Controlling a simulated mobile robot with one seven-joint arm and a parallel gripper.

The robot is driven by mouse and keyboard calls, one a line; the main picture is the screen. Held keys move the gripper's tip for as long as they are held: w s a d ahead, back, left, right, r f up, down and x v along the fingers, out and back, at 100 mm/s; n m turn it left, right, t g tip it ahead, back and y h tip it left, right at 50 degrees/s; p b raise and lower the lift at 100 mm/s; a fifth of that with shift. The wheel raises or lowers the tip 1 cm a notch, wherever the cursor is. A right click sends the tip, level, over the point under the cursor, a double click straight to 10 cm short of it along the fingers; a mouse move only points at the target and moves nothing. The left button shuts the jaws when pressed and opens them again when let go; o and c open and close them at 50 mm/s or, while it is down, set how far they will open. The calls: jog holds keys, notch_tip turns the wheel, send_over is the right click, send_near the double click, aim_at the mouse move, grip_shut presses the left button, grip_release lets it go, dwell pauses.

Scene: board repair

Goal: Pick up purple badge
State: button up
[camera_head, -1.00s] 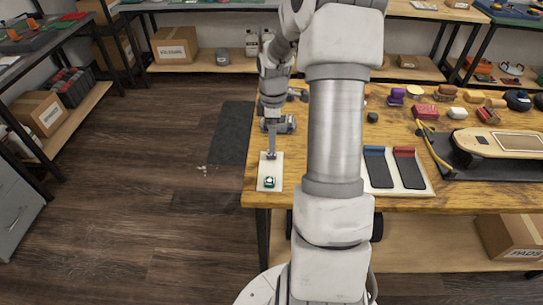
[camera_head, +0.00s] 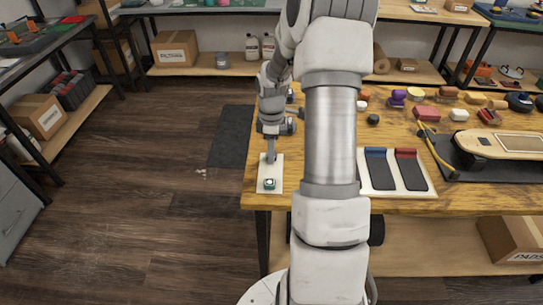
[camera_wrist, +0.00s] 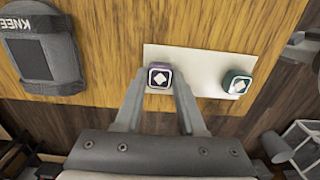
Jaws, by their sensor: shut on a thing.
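The purple badge (camera_wrist: 160,77) shows in the wrist view, with a white diamond mark on its face. It is between the fingertips of my gripper (camera_wrist: 158,86), which is shut on it. The badge is over the left end of a white board (camera_wrist: 203,64); I cannot tell whether it still touches the board. In the head view my gripper (camera_head: 270,158) is at the far end of the same board (camera_head: 263,174), and the purple badge is hidden there. A green badge (camera_head: 269,184) lies on the near end of the board and also shows in the wrist view (camera_wrist: 236,83).
A white panel (camera_head: 422,184) with a blue-topped and a red-topped dark pad lies to the right. A skateboard (camera_head: 505,143) and several coloured blocks are farther right. A knee pad (camera_wrist: 42,55) lies near the board in the wrist view. The table's left edge is close.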

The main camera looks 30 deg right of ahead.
grip_shut()
jog(key=shift+r, duration=0.1)
jog(key=shift+r, duration=0.25)
notch_tip(320, 180, up, 4)
jog(key=shift+f+p, duration=0.15)
jog(key=shift+p, duration=0.6)
jog(key=s+d+r+p, duration=0.6)
jog(key=s+d+r, duration=0.1)
jog(key=d+r, duration=0.2)
jog(key=shift+r, duration=0.85)
jog(key=shift+s+d, duration=0.1)
